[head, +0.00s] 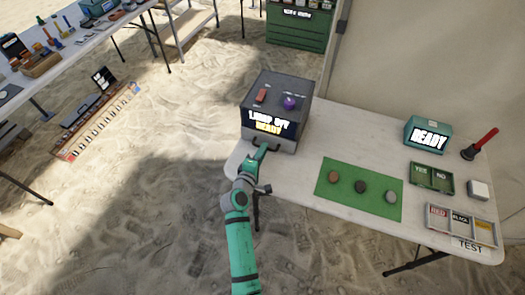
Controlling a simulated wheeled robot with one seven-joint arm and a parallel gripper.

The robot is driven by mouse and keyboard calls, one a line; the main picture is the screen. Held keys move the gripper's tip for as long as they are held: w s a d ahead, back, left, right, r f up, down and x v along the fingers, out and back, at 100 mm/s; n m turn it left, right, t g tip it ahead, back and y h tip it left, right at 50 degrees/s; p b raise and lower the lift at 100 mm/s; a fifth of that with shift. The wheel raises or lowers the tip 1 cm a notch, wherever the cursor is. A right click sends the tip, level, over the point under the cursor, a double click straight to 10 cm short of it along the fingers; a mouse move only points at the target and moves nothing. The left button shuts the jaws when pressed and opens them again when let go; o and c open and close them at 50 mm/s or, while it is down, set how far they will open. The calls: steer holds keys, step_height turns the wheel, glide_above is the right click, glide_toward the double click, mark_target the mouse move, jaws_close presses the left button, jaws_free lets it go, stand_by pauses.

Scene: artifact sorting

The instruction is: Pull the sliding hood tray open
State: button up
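The hood (290,112) is a dark grey box at the left end of the white table (320,130). Its front panel shows lit text reading "LAMP OFF" and "READY". A red block and a purple knob sit on its top. The tray front is the lower grey part of the box (285,144), with a small dark green handle at its left. The tray appears shut. My gripper (262,149) is at this handle, at the end of my green arm. It is too small to tell whether the fingers are open or closed around the handle.
On the table are a green mat (347,207) with several stones, a teal box reading "READY" (427,135), a YES/NO tray (432,179), a sorting tray (461,224) and a red-handled tool (482,143).

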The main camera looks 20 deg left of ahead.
jaws_close()
steer(key=shift+s+d, duration=0.1)
steer(key=shift+s, duration=0.2)
steer(key=f+v, duration=0.2)
steer(key=v, duration=1)
steer(key=shift+s+f, duration=0.3)
steer(key=shift+s, duration=0.25)
steer(key=shift+d, duration=0.15)
steer(key=o, duration=0.5)
jaws_free()
steer(key=shift+o, duration=0.3)
